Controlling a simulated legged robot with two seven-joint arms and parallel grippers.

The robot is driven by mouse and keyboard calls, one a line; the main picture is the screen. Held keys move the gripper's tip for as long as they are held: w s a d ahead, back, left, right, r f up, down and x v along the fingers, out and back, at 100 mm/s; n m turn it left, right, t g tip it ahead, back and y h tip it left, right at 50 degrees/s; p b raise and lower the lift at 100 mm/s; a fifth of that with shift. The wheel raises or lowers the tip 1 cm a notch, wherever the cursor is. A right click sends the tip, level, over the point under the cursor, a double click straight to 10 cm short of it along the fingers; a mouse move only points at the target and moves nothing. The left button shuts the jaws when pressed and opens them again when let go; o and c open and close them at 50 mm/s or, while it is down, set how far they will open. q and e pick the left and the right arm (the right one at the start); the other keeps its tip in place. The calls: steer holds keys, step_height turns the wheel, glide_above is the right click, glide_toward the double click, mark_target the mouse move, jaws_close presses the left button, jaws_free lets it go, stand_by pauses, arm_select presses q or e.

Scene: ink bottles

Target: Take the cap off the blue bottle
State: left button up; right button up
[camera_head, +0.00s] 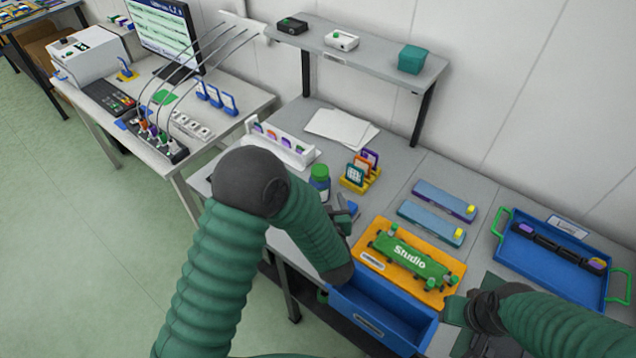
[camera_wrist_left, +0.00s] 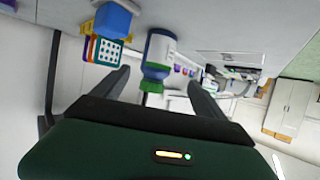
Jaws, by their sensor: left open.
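The blue bottle (camera_head: 319,187) stands upright on the grey table with its green cap (camera_head: 320,171) on top. In the left wrist view, which is upside down, the bottle (camera_wrist_left: 157,55) is white and blue and its green cap (camera_wrist_left: 152,86) appears between the fingers. My left gripper (camera_head: 346,208) is open and beside the bottle, to its right in the head view; it also shows in the left wrist view (camera_wrist_left: 161,90). No finger visibly touches the cap. My right gripper (camera_head: 462,308) is at the front right of the table; its fingers are unclear.
The orange mat (camera_head: 372,265) with a green Studio holder, an open blue drawer (camera_head: 385,308) and a blue tray (camera_head: 530,262) lie right.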

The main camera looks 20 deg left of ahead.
mark_target(322, 190)
arm_select(q)
steer(key=x, duration=0.6)
steer(key=shift+w+d+f, duration=0.1)
steer(key=shift+d+f, duration=0.1)
steer(key=shift+f, duration=0.1)
steer(key=x, duration=0.4)
steer(key=shift+d+p, duration=0.25)
steer(key=shift+p, duration=0.1)
steer(key=shift+w+a+f, duration=0.2)
steer(key=shift+w+f, duration=0.05)
steer(key=shift+w, duration=0.1)
steer(key=c, duration=0.5)
steer(key=shift+r, duration=0.1)
steer(key=c, duration=1.2)
arm_select(e)
steer(key=shift+w+r, duration=0.2)
steer(key=shift+w, duration=0.2)
arm_select(q)
steer(key=shift+o, duration=0.2)
